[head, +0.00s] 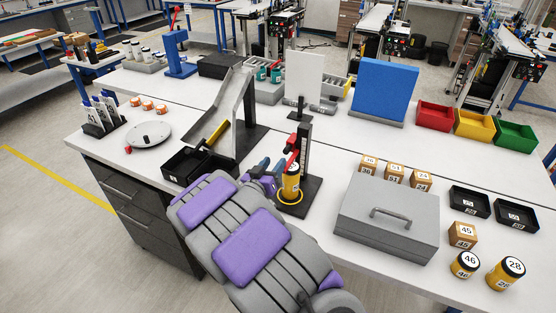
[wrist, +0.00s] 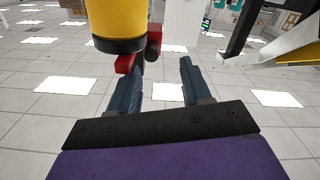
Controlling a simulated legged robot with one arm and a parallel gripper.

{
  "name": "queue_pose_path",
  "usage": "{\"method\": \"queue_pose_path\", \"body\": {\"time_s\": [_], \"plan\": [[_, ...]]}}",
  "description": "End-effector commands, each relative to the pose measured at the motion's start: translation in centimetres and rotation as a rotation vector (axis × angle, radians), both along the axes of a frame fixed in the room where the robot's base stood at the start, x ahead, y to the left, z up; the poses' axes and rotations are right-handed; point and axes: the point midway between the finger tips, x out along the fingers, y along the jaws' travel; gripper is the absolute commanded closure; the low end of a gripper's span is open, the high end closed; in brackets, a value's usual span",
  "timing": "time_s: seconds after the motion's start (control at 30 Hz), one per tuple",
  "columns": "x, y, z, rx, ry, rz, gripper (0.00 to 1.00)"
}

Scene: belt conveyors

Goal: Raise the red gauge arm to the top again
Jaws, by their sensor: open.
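The gauge stand (head: 304,150) is a dark upright post on a black base on the white table. Its red gauge arm (head: 293,147) sits at about the top of a yellow and black canister (head: 291,184), which stands within a yellow ring on the base. My gripper (head: 265,173) is just left of the canister and below the red arm. In the wrist view my gripper (wrist: 158,65) is open with nothing between its fingers. The canister (wrist: 118,22) and a red part (wrist: 126,63) show close by the left finger; contact cannot be told.
A grey metal box (head: 388,218) stands right of the gauge. A sloped chute (head: 232,105) and black bins (head: 185,166) stand to the left. A white panel (head: 303,78) stands behind. Numbered canisters (head: 465,264) and cubes stand at the right.

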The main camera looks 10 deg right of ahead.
Motion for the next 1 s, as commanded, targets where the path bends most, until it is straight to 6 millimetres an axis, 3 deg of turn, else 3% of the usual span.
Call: {"method": "queue_pose_path", "body": {"time_s": [0.23, 0.7, 1.0], "plan": [[2.4, -2.6, 0.1, 0.009, -0.003, -0.003, 0.52], [3.1, -2.2, 0.1, -0.001, -0.001, -0.001, 0.53], [3.1, -2.8, 0.1, 0.006, -0.001, -0.001, 0.81]]}}
